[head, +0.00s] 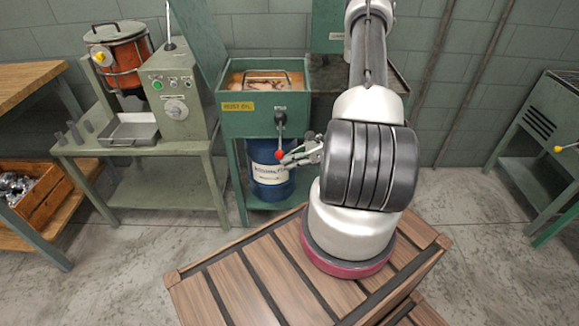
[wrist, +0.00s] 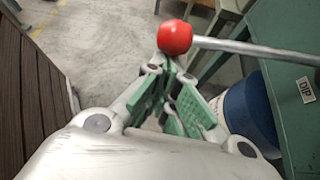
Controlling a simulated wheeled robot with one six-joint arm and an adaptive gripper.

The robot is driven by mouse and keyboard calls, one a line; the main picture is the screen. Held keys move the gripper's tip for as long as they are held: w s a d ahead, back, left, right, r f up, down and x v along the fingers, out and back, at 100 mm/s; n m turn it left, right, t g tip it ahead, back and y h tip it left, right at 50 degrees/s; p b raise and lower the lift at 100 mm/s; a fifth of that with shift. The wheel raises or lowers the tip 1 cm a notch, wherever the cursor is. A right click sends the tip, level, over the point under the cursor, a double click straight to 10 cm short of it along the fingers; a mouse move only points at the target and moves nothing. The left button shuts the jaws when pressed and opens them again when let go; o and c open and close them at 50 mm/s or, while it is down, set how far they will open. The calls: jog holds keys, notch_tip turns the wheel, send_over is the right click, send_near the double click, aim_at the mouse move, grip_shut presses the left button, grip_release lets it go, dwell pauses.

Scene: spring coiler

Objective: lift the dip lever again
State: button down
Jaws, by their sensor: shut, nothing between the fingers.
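The dip lever (head: 281,132) is a metal rod on the front of the green tank (head: 235,124). It hangs down and ends in a red ball knob (head: 280,155). My gripper (head: 288,158) is at the knob, on its right side. In the wrist view the red knob (wrist: 175,37) sits just beyond the fingertips, with the rod (wrist: 250,48) running off to the right. My gripper's green-padded fingers (wrist: 168,62) are shut with nothing between them. I cannot tell whether the tips touch the knob.
A blue labelled drum (head: 271,178) stands under the tank. A green machine with a steel tray (head: 130,130) is to the left. A slatted wooden surface (head: 250,285) lies in front. A "DIP" label (wrist: 306,90) shows on the tank. Bare floor (head: 120,245) is open at left.

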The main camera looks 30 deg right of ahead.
notch_tip(320, 180, up, 11)
jog(key=m+g+y, duration=0.2)
jog(key=m, duration=0.1)
jog(key=shift+w, duration=0.15)
jog(key=shift+w+d+r, duration=0.1)
jog(key=shift+w+r, duration=0.05)
jog(key=shift+r, duration=0.1)
dwell(0.3)
notch_tip(320, 180, down, 3)
jog(key=s, duration=0.3)
jog(key=v, duration=0.9)
jog(key=shift+w+d+f, duration=0.15)
jog(key=shift+w+f, duration=0.05)
jog(key=shift+f, duration=0.05)
